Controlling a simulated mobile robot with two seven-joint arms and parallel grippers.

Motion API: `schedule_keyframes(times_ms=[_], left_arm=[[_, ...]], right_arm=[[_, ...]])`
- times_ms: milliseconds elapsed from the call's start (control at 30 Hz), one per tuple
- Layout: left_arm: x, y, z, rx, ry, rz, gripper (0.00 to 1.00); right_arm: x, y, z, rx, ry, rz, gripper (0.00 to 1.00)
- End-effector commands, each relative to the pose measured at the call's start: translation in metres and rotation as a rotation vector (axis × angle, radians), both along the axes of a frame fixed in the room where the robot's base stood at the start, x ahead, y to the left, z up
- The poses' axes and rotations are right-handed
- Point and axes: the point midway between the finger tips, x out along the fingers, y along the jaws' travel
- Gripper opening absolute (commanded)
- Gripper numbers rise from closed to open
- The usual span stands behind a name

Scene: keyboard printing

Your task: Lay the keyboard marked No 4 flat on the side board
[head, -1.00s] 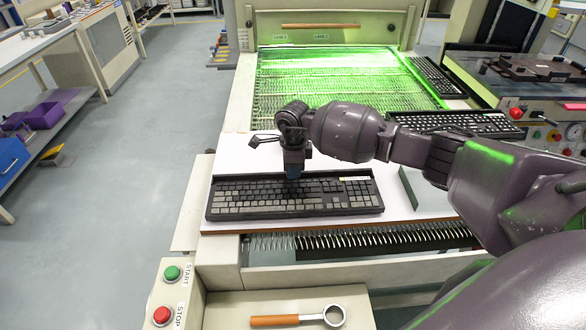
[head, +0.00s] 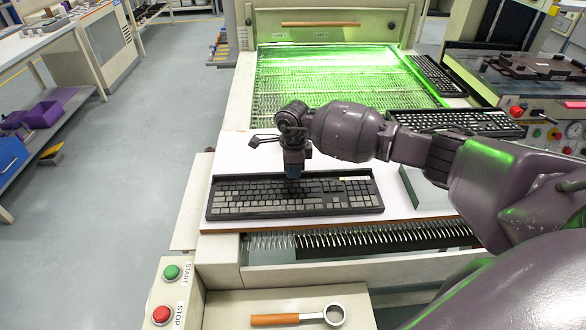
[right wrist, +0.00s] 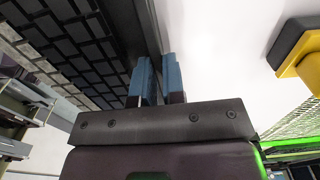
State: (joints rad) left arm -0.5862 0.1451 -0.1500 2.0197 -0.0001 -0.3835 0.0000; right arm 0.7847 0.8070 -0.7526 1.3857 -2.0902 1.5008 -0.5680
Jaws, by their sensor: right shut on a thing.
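A black keyboard with grey and dark keys (head: 250,198) lies on a white board (head: 238,150) in the head view, its long side running left to right. A small pale label (head: 356,178) sits at its far right edge, too small to read. My right gripper (head: 293,176) points down at the keyboard's far edge and is shut on it. In the right wrist view the blue fingertips (right wrist: 159,75) stand on either side of the keyboard's rim (right wrist: 124,30). Whether the keyboard's underside touches the board is hard to tell. My left gripper is not in view.
A green-lit mesh conveyor (head: 330,80) runs behind the board. Other keyboards lie at the right (head: 460,123) and farther back (head: 434,75). A box with start and stop buttons (head: 168,295) and an orange-handled ring tool (head: 275,320) are in front.

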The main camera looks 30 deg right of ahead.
Motion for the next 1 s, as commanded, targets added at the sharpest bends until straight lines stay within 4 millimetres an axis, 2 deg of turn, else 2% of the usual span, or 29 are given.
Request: schedule_keyframes(times_ms=[167,200,367,667,1000], left_arm=[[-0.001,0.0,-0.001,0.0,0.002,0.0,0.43],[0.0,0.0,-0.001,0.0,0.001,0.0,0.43],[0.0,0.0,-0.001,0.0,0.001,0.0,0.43],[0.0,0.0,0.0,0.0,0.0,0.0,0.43],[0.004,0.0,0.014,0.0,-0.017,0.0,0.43]], right_arm=[[0.001,0.0,-0.001,0.0,-0.001,0.0,0.0],[0.0,0.0,0.0,0.0,-0.001,0.0,0.16],[0.0,0.0,-0.001,0.0,-0.001,0.0,0.4],[0.0,0.0,0.0,-0.001,0.0,0.0,0.4],[0.0,0.0,0.021,-0.001,-0.003,0.0,0.4]])
